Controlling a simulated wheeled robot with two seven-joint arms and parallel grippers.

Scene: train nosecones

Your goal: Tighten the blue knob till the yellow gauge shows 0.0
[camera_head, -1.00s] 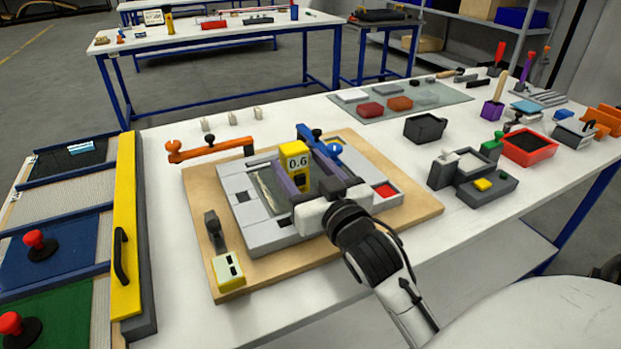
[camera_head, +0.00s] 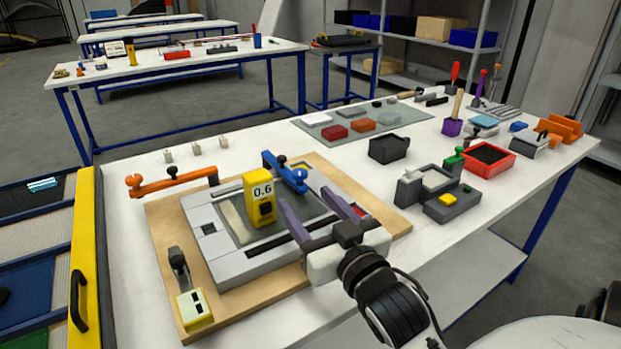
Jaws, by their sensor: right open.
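The yellow gauge (camera_head: 259,203) stands upright on the grey plate of the fixture, and its display reads 0.6. A blue clamp arm (camera_head: 287,173) is just behind and right of it, with a small black knob on top. A rounded blue part (camera_head: 299,180) at the clamp's near end looks like the blue knob. My right gripper (camera_head: 307,197) is open, with purple fingers pointing away from me. It is right of the gauge, its fingers apart from it, and nothing shows between them. The fingertips are in front of the blue clamp. My left gripper is not in view.
An orange clamp arm (camera_head: 170,182) lies at the fixture's back left. A wooden board (camera_head: 168,235) carries the fixture, with a small yellow block (camera_head: 194,307) at its front corner. A black bin (camera_head: 389,148) and a grey holder (camera_head: 427,185) stand to the right.

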